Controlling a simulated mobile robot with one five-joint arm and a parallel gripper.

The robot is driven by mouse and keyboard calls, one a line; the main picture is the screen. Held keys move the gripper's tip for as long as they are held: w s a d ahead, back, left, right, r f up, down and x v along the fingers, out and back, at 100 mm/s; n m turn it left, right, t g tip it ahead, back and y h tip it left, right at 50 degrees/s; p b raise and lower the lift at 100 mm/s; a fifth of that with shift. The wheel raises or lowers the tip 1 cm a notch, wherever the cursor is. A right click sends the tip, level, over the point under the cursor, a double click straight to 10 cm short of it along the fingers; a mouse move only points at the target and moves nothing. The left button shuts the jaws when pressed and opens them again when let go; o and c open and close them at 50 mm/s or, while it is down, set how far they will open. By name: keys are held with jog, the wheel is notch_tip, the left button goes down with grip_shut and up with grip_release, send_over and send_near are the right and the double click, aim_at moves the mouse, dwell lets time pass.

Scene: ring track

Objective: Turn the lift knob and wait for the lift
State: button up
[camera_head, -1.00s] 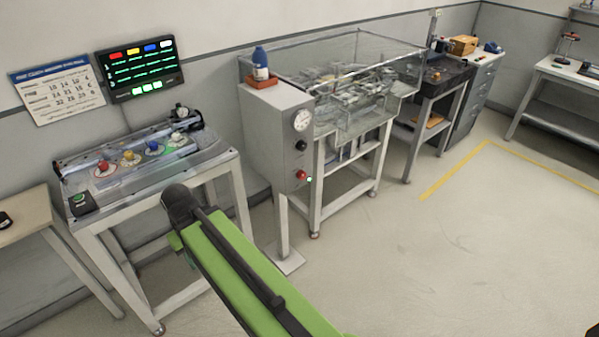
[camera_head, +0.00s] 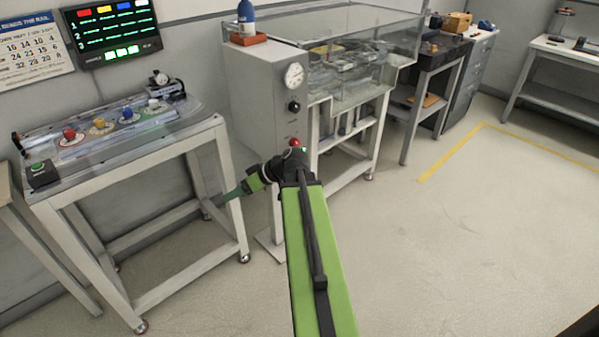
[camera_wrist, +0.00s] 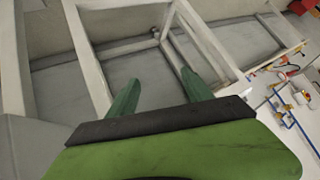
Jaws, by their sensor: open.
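Below the gauge is a black knob (camera_head: 294,106), and lower down a red knob (camera_head: 295,143). I cannot tell from a label which is the lift knob. My gripper (camera_head: 221,199) is low, left of the cabinet face, pointing left, away from the knobs. In the wrist view its two green fingers (camera_wrist: 160,84) are apart with nothing between them. Neither knob can be made out there.
A transparent tank (camera_head: 350,50) stands behind the cabinet. To the left is a bench (camera_head: 150,150) with coloured knobs, under a lit display board (camera_head: 112,32). A yellow floor line (camera_head: 450,157) runs at the right. The floor at right is clear.

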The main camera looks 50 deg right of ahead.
jog(key=s+d+f+t+h+b, duration=0.1)
jog(key=s+d+t+b, duration=0.2)
jog(key=d, duration=0.5)
jog(key=s+d+f+t+h+b, duration=0.1)
jog(key=s+d+t+b, duration=0.15)
jog(key=d, duration=0.65)
jog(key=t+h+b, duration=0.4)
jog(key=h+b, duration=0.1)
send_near(298, 145)
jog(key=shift+m, duration=0.3)
jog(key=w, duration=0.8)
jog(key=shift+w+d+r, duration=0.15)
jog(key=shift+w+d, duration=0.05)
jog(key=shift+w, duration=0.2)
